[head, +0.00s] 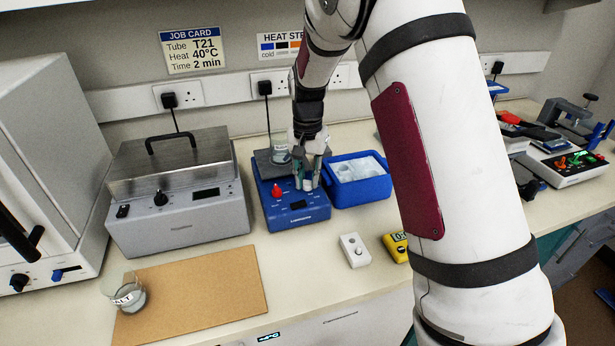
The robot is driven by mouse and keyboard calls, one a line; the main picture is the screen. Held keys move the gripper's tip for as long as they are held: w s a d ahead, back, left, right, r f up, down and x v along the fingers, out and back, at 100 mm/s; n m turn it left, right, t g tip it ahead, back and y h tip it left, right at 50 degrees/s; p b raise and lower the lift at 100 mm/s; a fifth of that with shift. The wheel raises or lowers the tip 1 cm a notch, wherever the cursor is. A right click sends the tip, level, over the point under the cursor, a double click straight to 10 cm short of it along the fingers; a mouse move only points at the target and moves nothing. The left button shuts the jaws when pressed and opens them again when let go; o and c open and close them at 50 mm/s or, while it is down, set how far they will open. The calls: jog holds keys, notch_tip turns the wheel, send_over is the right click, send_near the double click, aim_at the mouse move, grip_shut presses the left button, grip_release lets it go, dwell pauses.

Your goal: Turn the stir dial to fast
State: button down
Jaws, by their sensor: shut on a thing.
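The blue hotplate stirrer (290,217) stands on the bench, with a small dark display on its front panel. A red dial (277,190) is on the left of its panel, clear of my gripper. My gripper (306,184) points down at the right side of the panel. It is shut on a pale dial there, the stir dial by its place. The fingers cover most of this dial, so its pointer and setting cannot be read. A glass beaker (280,150) stands on the stirrer's plate behind the panel, partly hidden by my arm.
A blue tub (362,190) with pale contents stands close to the right of my gripper. A grey lidded bath (178,200) is to the left. A small white device (355,250) and a yellow meter (396,246) lie in front. A jar (128,296) stands on a brown board (215,285).

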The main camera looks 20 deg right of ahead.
aim_at(308, 181)
jog(key=m, duration=0.5)
jog(key=shift+m, duration=0.3)
jog(key=m+p, duration=0.1)
jog(key=m, duration=0.4)
jog(key=shift+m, duration=0.4)
jog(key=c, duration=1.4)
grip_release()
notch_tip(308, 181, up, 12)
